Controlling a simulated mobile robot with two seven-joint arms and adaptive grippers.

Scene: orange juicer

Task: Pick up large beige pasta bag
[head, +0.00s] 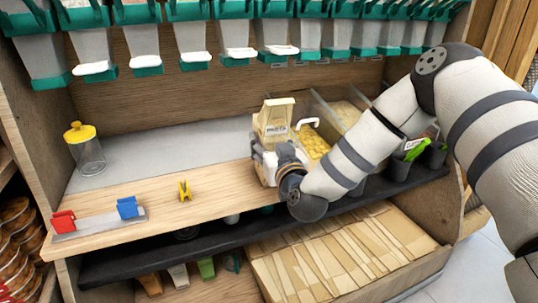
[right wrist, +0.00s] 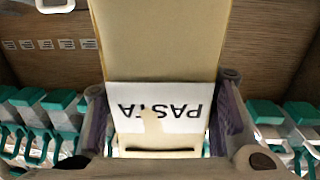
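The large beige pasta bag (head: 275,113) stands upright near the middle of the wooden counter, beside the clear bins. Its white label reads PASTA and appears upside down in the right wrist view, where the beige bag (right wrist: 160,45) fills the middle. My right gripper (head: 270,155) is at the bag's front and hides much of its lower part. In the right wrist view the fingers of my right gripper (right wrist: 162,110) lie on either side of the bag, very close to it. Whether they press on it is unclear. My left gripper is not in view.
Clear bins with yellow pasta (head: 312,143) stand right of the bag. A jar with a yellow lid (head: 85,148) is at the left. Red (head: 63,221), blue (head: 128,207) and yellow (head: 184,190) clips are on the counter's front. Green-and-grey dispensers (head: 237,38) hang above.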

